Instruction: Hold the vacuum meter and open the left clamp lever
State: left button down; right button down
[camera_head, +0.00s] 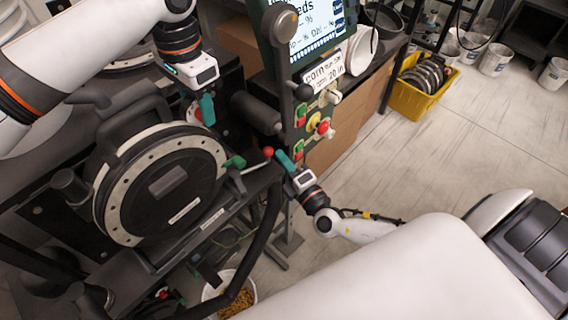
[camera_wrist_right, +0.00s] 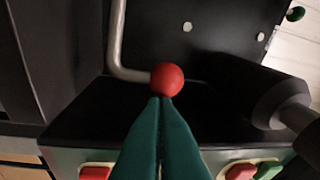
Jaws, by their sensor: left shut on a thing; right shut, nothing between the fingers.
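My right gripper (camera_head: 284,160) is shut and empty to the right of the meter. A red ball knob (camera_head: 268,152) on a clamp lever is right at its fingertips. In the right wrist view the knob (camera_wrist_right: 167,79) ends a bent grey rod, just beyond the closed teal fingertips (camera_wrist_right: 160,102); contact is unclear.
A control post with red and green buttons (camera_head: 300,120) and a screen (camera_head: 325,25) stands close behind my right gripper. A dark cylinder (camera_wrist_right: 268,97) is right of the knob. A yellow crate (camera_head: 420,90) sits on the floor. A bucket of seed (camera_head: 238,298) stands below.

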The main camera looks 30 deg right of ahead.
jog(key=shift+w+d+y, duration=0.1)
jog(key=shift+w+y, duration=0.05)
jog(key=shift+y, duration=0.15)
dwell(0.4)
jog(key=s+d+f, duration=0.2)
jog(key=s+d, duration=0.6)
jog(key=s, duration=0.1)
jog(key=shift+s+d, duration=0.3)
jog(key=shift+d, duration=0.1)
jog(key=shift+f, duration=0.1)
pick_arm(q)
jog(key=c, duration=0.7)
grip_release()
jog(key=shift+r+b, duration=1.05)
jog(key=shift+r, duration=5)
pick_arm(e)
jog(key=shift+f, duration=1.05)
